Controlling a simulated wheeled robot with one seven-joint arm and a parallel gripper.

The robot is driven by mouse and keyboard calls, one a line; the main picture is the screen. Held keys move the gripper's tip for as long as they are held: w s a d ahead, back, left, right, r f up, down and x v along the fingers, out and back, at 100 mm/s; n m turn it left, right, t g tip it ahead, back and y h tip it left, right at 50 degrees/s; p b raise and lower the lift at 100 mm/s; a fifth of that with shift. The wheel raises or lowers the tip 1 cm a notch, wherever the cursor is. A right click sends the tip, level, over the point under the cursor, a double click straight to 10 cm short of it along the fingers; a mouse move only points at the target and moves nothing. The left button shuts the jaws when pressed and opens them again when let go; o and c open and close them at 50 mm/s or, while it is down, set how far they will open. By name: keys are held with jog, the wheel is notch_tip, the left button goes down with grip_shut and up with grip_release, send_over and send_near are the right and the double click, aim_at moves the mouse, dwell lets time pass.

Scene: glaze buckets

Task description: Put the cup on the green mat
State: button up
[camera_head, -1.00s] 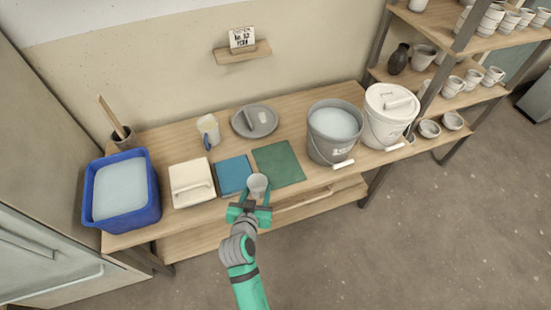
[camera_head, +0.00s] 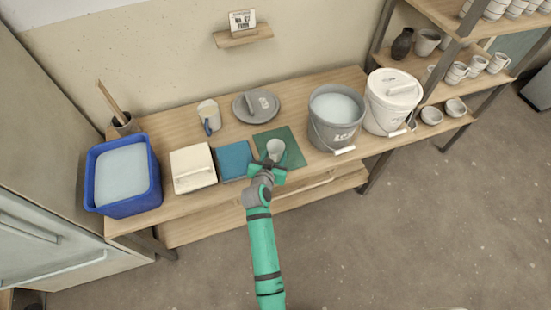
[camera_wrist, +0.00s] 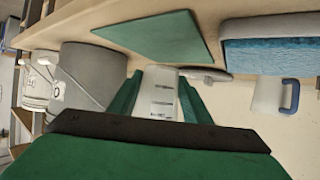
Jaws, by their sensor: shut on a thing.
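My gripper (camera_head: 266,170) is shut on the pale grey cup (camera_head: 275,149), which looks upright. In the head view the cup appears over the green mat (camera_head: 294,152), within its outline. I cannot tell for sure whether its base touches the mat. The wrist view looks upside down; there the cup (camera_wrist: 160,95) sits between my green fingers (camera_wrist: 158,100). The mat (camera_wrist: 160,35) shows bare beyond the cup's base in that view.
A blue towel or pad (camera_head: 234,160) lies left of the mat. A grey bucket (camera_head: 330,135) stands close on the right, with a white lidded bucket (camera_head: 390,112) beyond. A blue tub (camera_head: 155,180) is at the left.

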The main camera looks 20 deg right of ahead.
aim_at(276, 159)
jog(key=shift+w+d+f, duration=0.3)
jog(key=shift+w+f, duration=0.1)
jog(key=shift+f, duration=0.1)
jog(key=f, duration=0.3)
jog(key=shift+w+a, duration=0.1)
jog(key=shift+w, duration=0.1)
jog(key=shift+s+d+f, duration=0.1)
jog(key=shift+s+d, duration=0.05)
jog(key=shift+d, duration=0.2)
jog(key=shift+a+f, duration=0.15)
jog(key=shift+a, duration=0.3)
jog(key=o, duration=1.2)
jog(key=shift+c, duration=0.2)
jog(key=shift+d, duration=0.1)
